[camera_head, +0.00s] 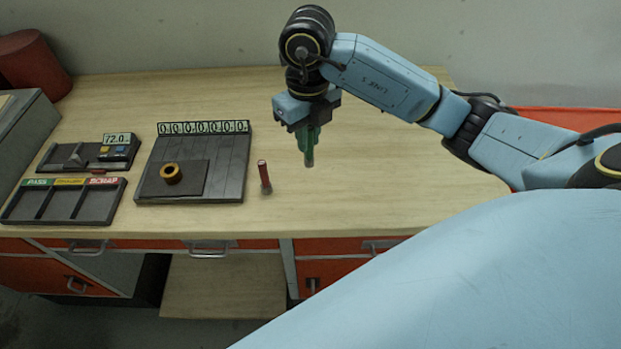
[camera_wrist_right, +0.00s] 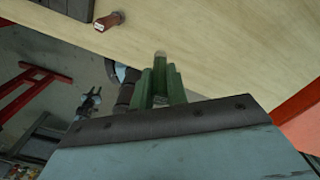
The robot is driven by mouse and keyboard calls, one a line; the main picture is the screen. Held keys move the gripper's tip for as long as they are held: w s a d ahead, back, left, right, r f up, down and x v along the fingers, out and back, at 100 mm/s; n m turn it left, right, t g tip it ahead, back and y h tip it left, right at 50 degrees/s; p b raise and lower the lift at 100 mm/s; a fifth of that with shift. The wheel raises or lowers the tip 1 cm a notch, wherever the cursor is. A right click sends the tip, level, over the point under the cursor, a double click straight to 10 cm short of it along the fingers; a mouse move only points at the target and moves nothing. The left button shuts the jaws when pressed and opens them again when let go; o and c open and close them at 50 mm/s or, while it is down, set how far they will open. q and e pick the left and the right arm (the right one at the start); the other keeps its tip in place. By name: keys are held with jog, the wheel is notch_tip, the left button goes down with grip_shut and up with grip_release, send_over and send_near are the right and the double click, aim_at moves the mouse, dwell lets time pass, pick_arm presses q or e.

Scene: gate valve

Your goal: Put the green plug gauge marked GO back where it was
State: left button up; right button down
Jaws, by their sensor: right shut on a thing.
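My right gripper (camera_head: 308,135) is shut on the green plug gauge (camera_head: 309,158). It holds the gauge upright, tip down, over the wooden bench, to the right of a red plug gauge. I cannot tell whether the tip touches the bench. In the right wrist view the green gauge (camera_wrist_right: 160,62) pokes out between the green fingers (camera_wrist_right: 160,82). Its GO mark does not show. The red plug gauge (camera_head: 264,177) stands upright on the bench and also shows in the right wrist view (camera_wrist_right: 109,21). My left gripper is not in view.
A dark plate with a row of number tiles (camera_head: 203,128) holds a brass ring (camera_head: 171,174). A sorting tray (camera_head: 64,202) and a gauge with a display (camera_head: 90,153) sit at left. A red cylinder (camera_head: 33,64) stands at back left. The bench right of my gripper is clear.

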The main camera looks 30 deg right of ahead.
jog(key=shift+d+r+m, duration=0.1)
jog(key=shift+m, duration=0.5)
jog(key=shift+s+f, duration=0.1)
jog(key=shift+f, duration=0.1)
jog(key=shift+m, duration=0.3)
notch_tip(320, 180, down, 10)
jog(key=shift+d+r+p, duration=0.1)
jog(key=shift+r+p, duration=0.1)
jog(key=shift+p, duration=0.2)
jog(key=shift+f, duration=0.2)
jog(key=c, duration=1.4)
grip_release()
jog(key=shift+r, duration=0.15)
notch_tip(320, 180, up, 12)
jog(key=shift+r, duration=0.1)
